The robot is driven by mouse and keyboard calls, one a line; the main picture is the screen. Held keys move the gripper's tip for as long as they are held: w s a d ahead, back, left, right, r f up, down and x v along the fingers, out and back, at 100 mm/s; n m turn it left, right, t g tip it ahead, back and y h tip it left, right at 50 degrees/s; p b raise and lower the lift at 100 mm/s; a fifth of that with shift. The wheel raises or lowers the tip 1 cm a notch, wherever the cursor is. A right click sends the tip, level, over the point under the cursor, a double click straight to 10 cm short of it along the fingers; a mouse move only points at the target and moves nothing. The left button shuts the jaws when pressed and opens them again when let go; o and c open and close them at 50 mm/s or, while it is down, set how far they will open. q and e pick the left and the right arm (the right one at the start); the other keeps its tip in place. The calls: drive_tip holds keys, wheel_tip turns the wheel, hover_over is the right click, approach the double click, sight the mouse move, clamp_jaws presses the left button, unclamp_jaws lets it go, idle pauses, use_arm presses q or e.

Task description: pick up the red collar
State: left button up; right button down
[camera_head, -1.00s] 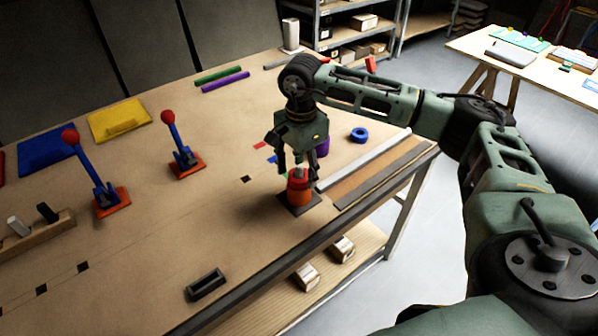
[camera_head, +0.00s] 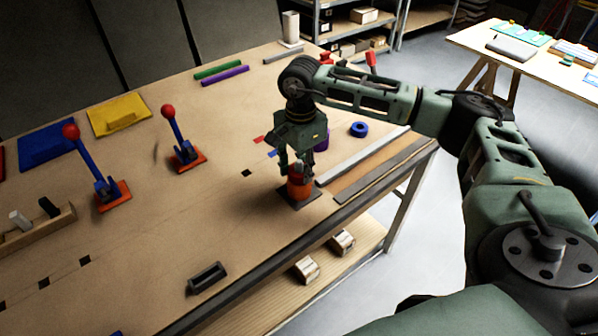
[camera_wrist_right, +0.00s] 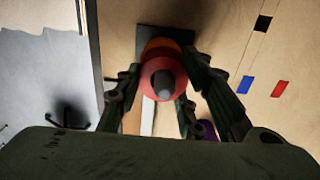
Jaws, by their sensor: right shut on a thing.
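The red collar (camera_wrist_right: 160,80) sits around a grey peg on top of an orange body (camera_wrist_right: 162,46), with a dark square plate (camera_wrist_right: 150,34) beneath. In the head view the red collar (camera_head: 296,170) is partly hidden by my fingers, above the orange body (camera_head: 299,189). My right gripper (camera_head: 297,170) points down over it. In the right wrist view the two fingers of my right gripper (camera_wrist_right: 160,88) stand on either side of the red collar, shut on it. The collar is still at the peg. My left gripper is not in view.
A purple piece (camera_head: 321,141) stands just behind the gripper, and a blue ring (camera_head: 359,129) lies farther right. A grey bar (camera_head: 365,155) lies near the table edge. Two red-knobbed levers (camera_head: 176,130) stand left. The table between is mostly clear.

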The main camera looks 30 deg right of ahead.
drive_tip(key=shift+r, duration=0.25)
wheel_tip(320, 180, up, 7)
drive_tip(key=b, duration=0.3)
drive_tip(key=shift+r, duration=0.2)
wheel_tip(320, 180, up, 3)
wheel_tip(320, 180, up, 6)
drive_tip(key=p, duration=0.4)
drive_tip(key=shift+p, duration=0.3)
